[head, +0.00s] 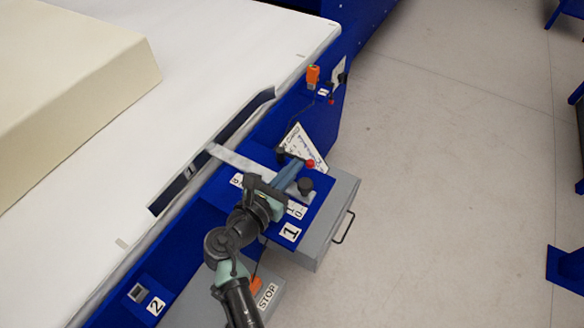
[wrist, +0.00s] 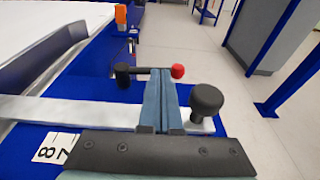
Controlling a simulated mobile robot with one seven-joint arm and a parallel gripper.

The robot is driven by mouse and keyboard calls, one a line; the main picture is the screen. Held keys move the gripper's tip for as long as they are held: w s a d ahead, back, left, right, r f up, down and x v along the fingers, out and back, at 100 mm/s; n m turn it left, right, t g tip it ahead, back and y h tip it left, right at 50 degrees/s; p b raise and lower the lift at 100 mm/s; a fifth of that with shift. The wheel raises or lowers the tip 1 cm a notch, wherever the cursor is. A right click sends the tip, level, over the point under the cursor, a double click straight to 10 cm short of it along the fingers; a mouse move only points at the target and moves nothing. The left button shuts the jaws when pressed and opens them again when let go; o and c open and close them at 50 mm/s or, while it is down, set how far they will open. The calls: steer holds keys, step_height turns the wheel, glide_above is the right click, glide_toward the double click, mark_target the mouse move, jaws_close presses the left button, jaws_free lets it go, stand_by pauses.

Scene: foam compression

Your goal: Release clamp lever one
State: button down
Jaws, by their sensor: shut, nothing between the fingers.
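Clamp lever one is a pale metal bar (head: 241,160) with a black knob (head: 305,184) at its right end, on the blue plate labelled 1 (head: 290,232). In the wrist view the bar (wrist: 75,111) crosses from left to right, and its knob (wrist: 206,98) stands up at the right. My gripper (head: 297,165) is shut and empty. Its blue fingers (wrist: 162,72) pass over the bar, left of the knob, and hide part of it. A gap between fingers and knob shows in the wrist view. Whether the fingers touch the bar cannot be told.
A small crossbar with a red ball (wrist: 177,71) and a black end (wrist: 123,70) lies at my fingertips. A grey drawer box (head: 335,222) is below the plate. A cream foam block (head: 70,95) lies on the white table (head: 215,45). Plate 2 (head: 153,304) is lower left.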

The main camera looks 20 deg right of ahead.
steer(key=shift+d+r+p, duration=0.25)
steer(key=shift+d+p, duration=0.4)
steer(key=shift+p, duration=0.4)
steer(key=shift+w+d+f, duration=0.25)
steer(key=shift+d, duration=0.3)
steer(key=p+v, duration=0.2)
steer(key=v, duration=1.1)
steer(key=shift+r, duration=0.1)
